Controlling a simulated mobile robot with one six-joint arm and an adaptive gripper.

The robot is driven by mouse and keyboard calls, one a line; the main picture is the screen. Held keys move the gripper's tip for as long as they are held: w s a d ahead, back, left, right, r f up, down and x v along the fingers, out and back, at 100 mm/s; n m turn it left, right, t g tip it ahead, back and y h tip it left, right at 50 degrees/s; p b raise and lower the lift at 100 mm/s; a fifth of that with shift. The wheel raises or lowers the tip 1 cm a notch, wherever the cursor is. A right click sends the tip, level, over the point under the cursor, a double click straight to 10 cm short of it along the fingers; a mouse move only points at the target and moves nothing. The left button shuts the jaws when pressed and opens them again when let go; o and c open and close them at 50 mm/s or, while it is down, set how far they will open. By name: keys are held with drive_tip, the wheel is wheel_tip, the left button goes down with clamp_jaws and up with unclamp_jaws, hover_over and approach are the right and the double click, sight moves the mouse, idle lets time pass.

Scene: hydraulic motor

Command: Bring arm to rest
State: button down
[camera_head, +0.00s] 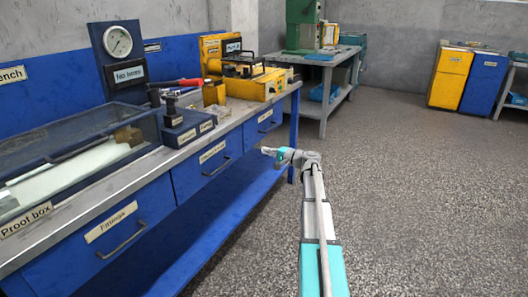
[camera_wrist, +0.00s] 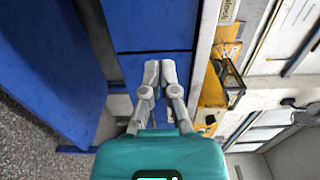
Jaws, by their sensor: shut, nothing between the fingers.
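The blue drawer fronts of the workbench (camera_wrist: 150,25) fill the view behind the fingertips. The fingers appear apart from the bench, though the exact gap is hard to tell.
The workbench (camera_head: 150,195) runs along the left, bearing a glass-topped proof box (camera_head: 75,160), a pressure gauge (camera_head: 117,42) and a yellow machine (camera_head: 250,82). A grey table (camera_head: 325,62) with a green machine stands behind. Yellow and blue bins (camera_head: 450,78) stand far right. The floor at right is clear.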

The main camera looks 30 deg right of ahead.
idle(0.4)
drive_tip(key=s+a+f+n+g, duration=0.2)
drive_tip(key=s+a+f+g, duration=0.15)
drive_tip(key=a, duration=0.55)
drive_tip(key=s+a+f+n+g+h, duration=0.1)
drive_tip(key=s+a+f+n+g, duration=0.2)
drive_tip(key=a, duration=0.6)
drive_tip(key=s+a+f+n+g, duration=0.25)
drive_tip(key=a+f, duration=0.25)
drive_tip(key=a, duration=0.4)
drive_tip(key=s+a+f+n+g+h+p, duration=0.1)
drive_tip(key=s+a+f+n+g+h, duration=0.25)
drive_tip(key=s, duration=0.55)
drive_tip(key=s+a+f+n+g+h+p, duration=0.1)
drive_tip(key=s+a+f+g+h, duration=0.2)
drive_tip(key=s+a, duration=0.5)
wheel_tip(320, 180, up, 39)
drive_tip(key=s+d+h+p, duration=0.1)
drive_tip(key=p, duration=3.7)
drive_tip(key=shift+d+r+h, duration=0.1)
drive_tip(key=shift+h, duration=0.15)
